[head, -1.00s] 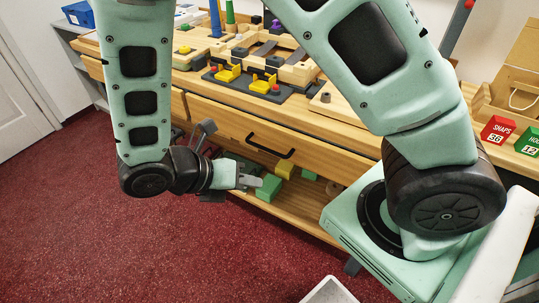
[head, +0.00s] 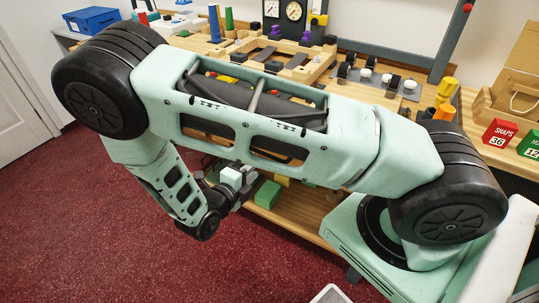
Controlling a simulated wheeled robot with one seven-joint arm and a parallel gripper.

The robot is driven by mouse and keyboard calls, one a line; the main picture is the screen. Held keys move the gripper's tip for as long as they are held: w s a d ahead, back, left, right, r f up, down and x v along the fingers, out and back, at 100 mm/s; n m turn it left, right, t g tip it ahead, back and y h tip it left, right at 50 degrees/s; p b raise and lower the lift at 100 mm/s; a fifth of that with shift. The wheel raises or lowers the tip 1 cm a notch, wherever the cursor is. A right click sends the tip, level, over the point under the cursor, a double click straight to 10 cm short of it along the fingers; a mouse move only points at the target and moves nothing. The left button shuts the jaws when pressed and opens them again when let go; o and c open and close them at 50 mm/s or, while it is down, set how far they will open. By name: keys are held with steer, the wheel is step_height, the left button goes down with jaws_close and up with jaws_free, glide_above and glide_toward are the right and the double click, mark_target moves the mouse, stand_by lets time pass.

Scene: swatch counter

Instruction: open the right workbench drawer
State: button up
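The wooden workbench (head: 285,210) stands across the middle of the head view. My raised arm crosses in front of its drawer fronts. The right drawer's black handle and most of its front are hidden behind my arm, so how far the drawer stands open cannot be seen. My gripper (head: 241,178) is low, below the arm link and in front of the bench's lower part, left of a green block. It is small and partly covered, and its finger gap is unclear.
A green block (head: 267,194) sits on the bench's lower shelf. Wooden fixtures and tools crowd the bench top. Red (head: 498,131) and green (head: 530,141) labelled boxes stand at the right. Red carpet (head: 110,230) lies clear at the left front.

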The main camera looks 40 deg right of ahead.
steer(key=x, duration=1)
steer(key=shift+d+p, duration=0.1)
steer(key=shift+p, duration=0.3)
jaws_close()
